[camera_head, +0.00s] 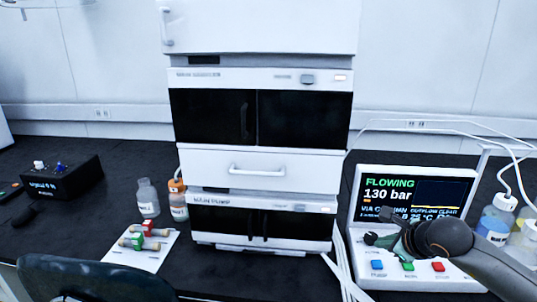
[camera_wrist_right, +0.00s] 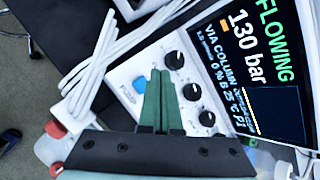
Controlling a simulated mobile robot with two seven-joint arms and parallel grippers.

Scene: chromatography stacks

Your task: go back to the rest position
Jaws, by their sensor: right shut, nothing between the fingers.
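My right gripper (camera_head: 380,240) reaches in from the right, in front of the control unit (camera_head: 452,281) with the lit screen (camera_head: 415,190). Its dark green fingers are together and empty. In the right wrist view the closed fingertips (camera_wrist_right: 159,75) appear over the unit's panel, beside a row of black knobs (camera_wrist_right: 190,92) and the blue PUMP button (camera_wrist_right: 140,83). The screen reads FLOWING, 130 bar and VIA COLUMN. Whether the fingers touch the panel is unclear. My left gripper is in neither view.
The white instrument stack (camera_head: 262,162) stands in the middle. White cables (camera_wrist_right: 100,70) run beside the control unit. Bottles (camera_head: 497,222) stand at the right. At the left are a clear bottle (camera_head: 147,198), a white card (camera_head: 140,258) with small fittings, and a black box (camera_head: 65,182).

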